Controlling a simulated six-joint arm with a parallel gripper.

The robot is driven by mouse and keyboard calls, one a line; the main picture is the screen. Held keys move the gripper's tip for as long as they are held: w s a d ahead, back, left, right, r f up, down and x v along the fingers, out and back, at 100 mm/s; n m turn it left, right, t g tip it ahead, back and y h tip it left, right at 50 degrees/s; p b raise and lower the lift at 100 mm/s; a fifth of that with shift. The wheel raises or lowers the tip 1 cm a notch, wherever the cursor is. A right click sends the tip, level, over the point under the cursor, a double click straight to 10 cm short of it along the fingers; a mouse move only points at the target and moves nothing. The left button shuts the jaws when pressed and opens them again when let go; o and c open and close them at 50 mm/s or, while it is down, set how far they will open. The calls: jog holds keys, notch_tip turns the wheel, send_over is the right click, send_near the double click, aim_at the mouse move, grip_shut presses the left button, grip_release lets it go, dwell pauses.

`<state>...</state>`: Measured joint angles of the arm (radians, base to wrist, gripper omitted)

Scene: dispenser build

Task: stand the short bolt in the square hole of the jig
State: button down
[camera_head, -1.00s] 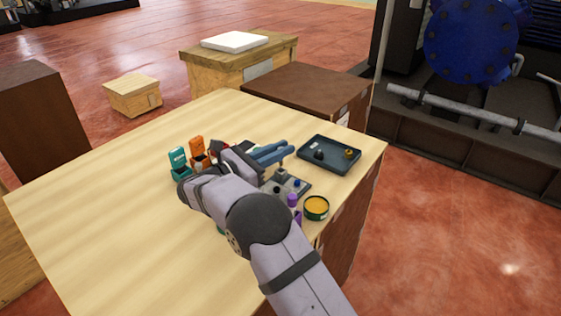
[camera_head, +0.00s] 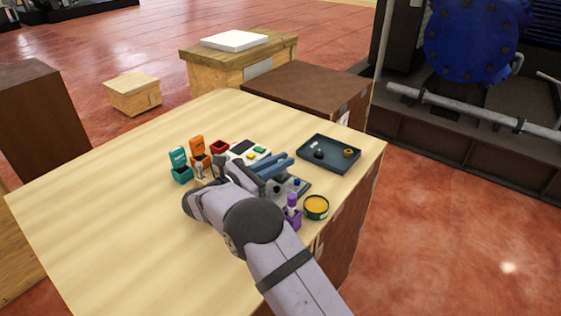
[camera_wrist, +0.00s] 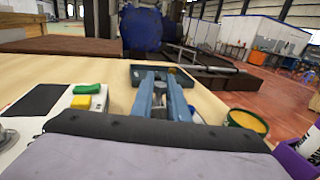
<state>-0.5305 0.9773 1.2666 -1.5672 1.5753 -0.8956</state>
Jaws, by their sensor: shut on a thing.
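My gripper (camera_head: 284,161) has blue fingers and hangs over the grey jig (camera_head: 303,186) in the head view. The fingers also show in the wrist view (camera_wrist: 163,76), close together. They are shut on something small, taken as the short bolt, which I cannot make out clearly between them. The jig is a flat plate with a dark knob and a blue knob on it. The fingers and hand cover part of it, and I cannot see the square hole. I cannot tell whether the held piece touches the jig.
A dark tray (camera_head: 329,139) with small parts lies behind right. A yellow-topped round tin (camera_head: 316,206) and a purple holder (camera_head: 292,217) stand by the jig. Teal (camera_head: 180,172) and orange (camera_head: 198,146) bins, a red bin (camera_head: 219,147) and a white panel (camera_head: 236,151) are left. The table's left is clear.

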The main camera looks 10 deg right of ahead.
jog(key=shift+s+f, duration=0.15)
jog(key=shift+f, duration=0.5)
jog(key=c, duration=1.7)
grip_release()
jog(key=shift+f, duration=0.1)
jog(key=shift+r, duration=0.4)
jog(key=shift+a+r, duration=0.15)
jog(key=b+v, duration=0.1)
jog(key=v, duration=0.3)
jog(key=b+v, duration=0.1)
jog(key=v, duration=0.6)
jog(key=shift+s+a+r+b, duration=0.1)
jog(key=shift+a+r+b, duration=0.2)
jog(key=shift+a+b, duration=0.1)
jog(key=shift+d+r, duration=0.1)
jog(key=shift+d, duration=0.05)
